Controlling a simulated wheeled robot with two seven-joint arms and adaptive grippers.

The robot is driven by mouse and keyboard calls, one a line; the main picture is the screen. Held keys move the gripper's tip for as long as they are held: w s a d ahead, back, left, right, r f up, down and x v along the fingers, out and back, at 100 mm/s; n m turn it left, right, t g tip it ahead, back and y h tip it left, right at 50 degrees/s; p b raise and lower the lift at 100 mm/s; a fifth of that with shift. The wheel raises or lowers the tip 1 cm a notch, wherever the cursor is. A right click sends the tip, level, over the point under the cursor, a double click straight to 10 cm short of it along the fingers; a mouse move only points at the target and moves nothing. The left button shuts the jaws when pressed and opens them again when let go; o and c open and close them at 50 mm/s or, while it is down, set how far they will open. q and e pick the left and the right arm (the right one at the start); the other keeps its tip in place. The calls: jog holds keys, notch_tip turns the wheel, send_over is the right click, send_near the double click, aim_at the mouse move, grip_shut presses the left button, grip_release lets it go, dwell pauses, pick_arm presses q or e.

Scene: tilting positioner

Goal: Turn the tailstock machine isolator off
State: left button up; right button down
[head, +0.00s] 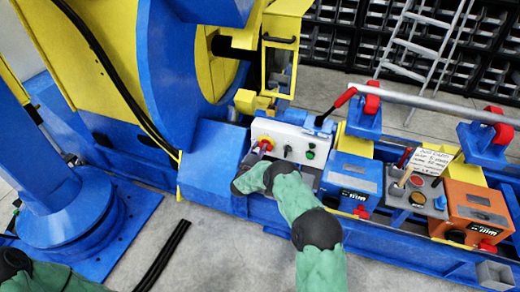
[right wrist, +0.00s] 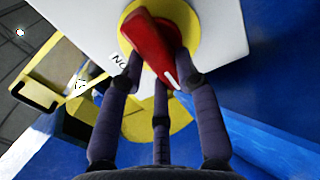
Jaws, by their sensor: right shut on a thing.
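The isolator has a red rotary handle (right wrist: 150,42) on a round yellow plate (right wrist: 190,18), mounted on a white control box (head: 298,146). In the right wrist view, the handle's white-marked end points down and slightly right. Dark lettering, seemingly "ON" upside down, shows on the white face left of the plate. My right gripper (right wrist: 158,70) has its dark fingers around the handle and is shut on it. In the head view, my right gripper (head: 262,156) is at the left part of the box and partly covers the handle. My left gripper is out of view.
The box also carries a black knob (head: 287,150) and a green button (head: 310,154). A blue unit (head: 352,182) and an orange unit (head: 474,206) stand to the right. The big blue and yellow positioner (head: 180,60) rises at the left. Grey floor lies in front.

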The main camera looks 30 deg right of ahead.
dwell(0.4)
jog(key=c, duration=0.9)
grip_release()
jog(key=v, duration=1.2)
